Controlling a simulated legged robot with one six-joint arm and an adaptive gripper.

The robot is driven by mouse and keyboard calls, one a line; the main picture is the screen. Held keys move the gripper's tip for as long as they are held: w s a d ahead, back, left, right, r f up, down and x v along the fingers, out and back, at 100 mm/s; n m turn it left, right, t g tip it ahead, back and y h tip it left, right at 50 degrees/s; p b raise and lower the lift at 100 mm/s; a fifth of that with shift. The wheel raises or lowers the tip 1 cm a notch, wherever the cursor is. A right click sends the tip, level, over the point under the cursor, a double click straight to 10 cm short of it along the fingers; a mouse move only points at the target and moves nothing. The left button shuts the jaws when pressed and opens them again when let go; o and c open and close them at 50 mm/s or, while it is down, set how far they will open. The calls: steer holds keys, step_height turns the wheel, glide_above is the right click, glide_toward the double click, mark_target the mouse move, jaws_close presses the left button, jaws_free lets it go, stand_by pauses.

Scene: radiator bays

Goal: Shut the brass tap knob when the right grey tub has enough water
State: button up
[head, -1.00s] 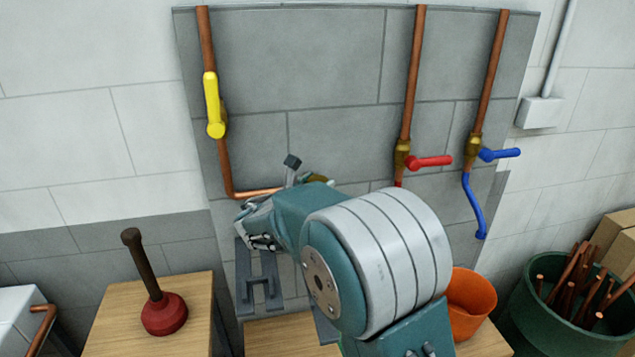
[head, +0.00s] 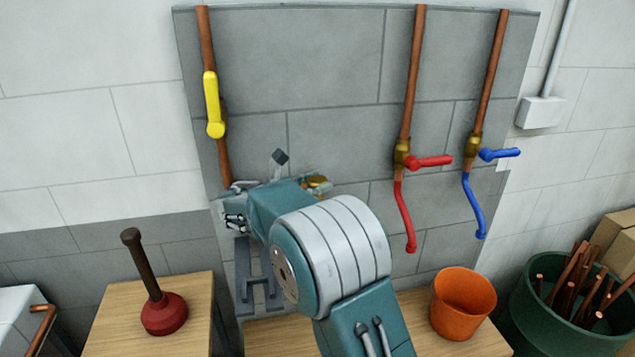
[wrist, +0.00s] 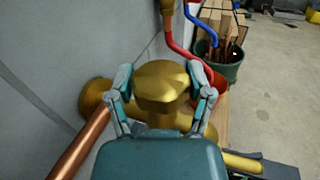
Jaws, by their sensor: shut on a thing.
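A brass tap knob (wrist: 160,82) shows in the wrist view, at the front of a brass tap body by the wall. My gripper (wrist: 160,74) has a finger on each side of the knob and is shut on it. In the head view the brass knob (head: 318,182) shows only in part, past my wrist and close to the wall. My arm hides most of the tap. No grey tub or water level can be made out in either view.
A yellow lever (head: 213,105) points down its pipe. Red (head: 430,161) and blue (head: 500,154) levers stick out sideways, with hoses below. An orange bucket (head: 462,305) and a plunger (head: 165,312) stand on wooden tops. A green bin (head: 560,320) holds copper pipes.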

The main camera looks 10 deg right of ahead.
steer(key=shift+w+a+r, duration=0.1)
steer(key=o, duration=1.1)
steer(key=shift+o, duration=0.2)
steer(key=v, duration=1.2)
